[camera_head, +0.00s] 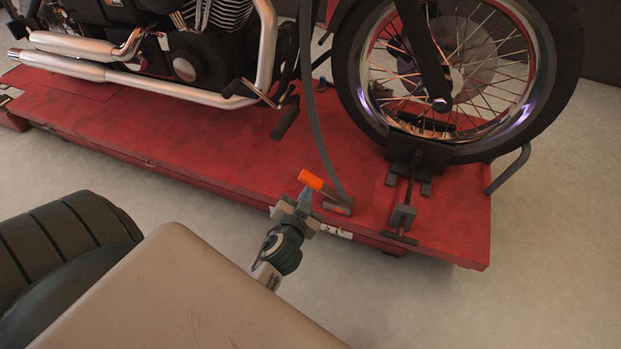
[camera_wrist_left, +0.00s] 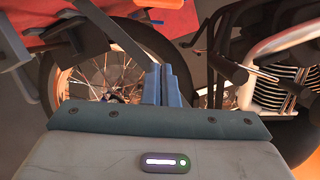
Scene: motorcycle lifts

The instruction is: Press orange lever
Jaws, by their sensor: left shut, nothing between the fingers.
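The orange lever (camera_head: 311,180) stands out near the front edge of the red lift platform (camera_head: 230,150). Its grey metal part runs right toward a small bracket. My left gripper (camera_head: 304,197) is just in front of the lever's orange end, with its fingers pointing up toward it. Whether they touch cannot be told. The gripper is shut and empty. In the left wrist view its blue fingers (camera_wrist_left: 160,84) are side by side. An orange patch at the top edge there looks like the lever. My right gripper is not in view.
A motorcycle stands on the platform, its front wheel (camera_head: 455,75) in a dark wheel chock (camera_head: 417,155). A grey strap (camera_head: 318,130) hangs down behind the lever. A foot peg (camera_head: 286,118) juts out at left. The floor in front of the platform is clear at right.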

